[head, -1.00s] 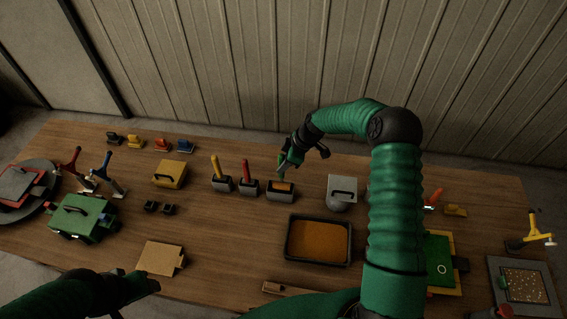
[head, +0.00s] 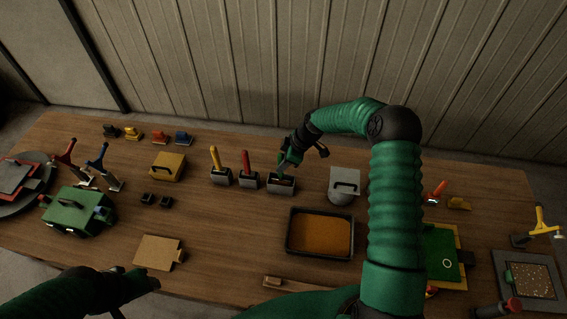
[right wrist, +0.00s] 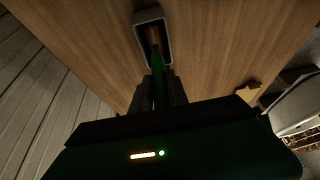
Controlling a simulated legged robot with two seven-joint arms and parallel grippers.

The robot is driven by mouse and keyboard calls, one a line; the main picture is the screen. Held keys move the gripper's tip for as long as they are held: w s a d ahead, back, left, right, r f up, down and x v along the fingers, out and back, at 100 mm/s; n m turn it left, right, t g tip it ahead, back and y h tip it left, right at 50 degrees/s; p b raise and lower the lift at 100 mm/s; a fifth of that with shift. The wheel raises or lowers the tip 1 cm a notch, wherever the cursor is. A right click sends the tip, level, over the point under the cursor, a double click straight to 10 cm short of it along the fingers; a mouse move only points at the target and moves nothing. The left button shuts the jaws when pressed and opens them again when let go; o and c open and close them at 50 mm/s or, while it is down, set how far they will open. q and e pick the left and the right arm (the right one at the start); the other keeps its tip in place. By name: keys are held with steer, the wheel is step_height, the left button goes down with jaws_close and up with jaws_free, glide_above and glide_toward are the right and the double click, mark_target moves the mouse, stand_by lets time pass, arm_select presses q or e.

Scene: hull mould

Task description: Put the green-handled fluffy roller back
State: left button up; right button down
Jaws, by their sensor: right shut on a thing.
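The green-handled roller shows as a green handle (right wrist: 161,72) between the fingers of my right gripper (right wrist: 162,92) in the right wrist view. My right gripper (head: 287,166) is shut on this handle, above a grey open-topped holder (head: 281,187). The holder also shows in the right wrist view (right wrist: 138,21). The roller's lower end is down inside the holder, with a brownish part visible. Whether it touches the bottom is hidden. My left gripper (head: 152,280) is low at the left, near a tan board; its jaws are unclear.
Similar holders with a yellow-handled tool (head: 215,160) and a red-handled tool (head: 246,164) stand to the left. An orange-filled tray (head: 320,258) lies in front. A grey box with a black handle (head: 344,182) stands to the right.

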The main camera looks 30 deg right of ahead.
steer(key=shift+a, duration=0.15)
steer(key=shift+f+b, duration=0.45)
steer(key=shift+f, duration=0.1)
steer(key=c, duration=1.2)
jaws_free()
steer(key=shift+r, duration=0.15)
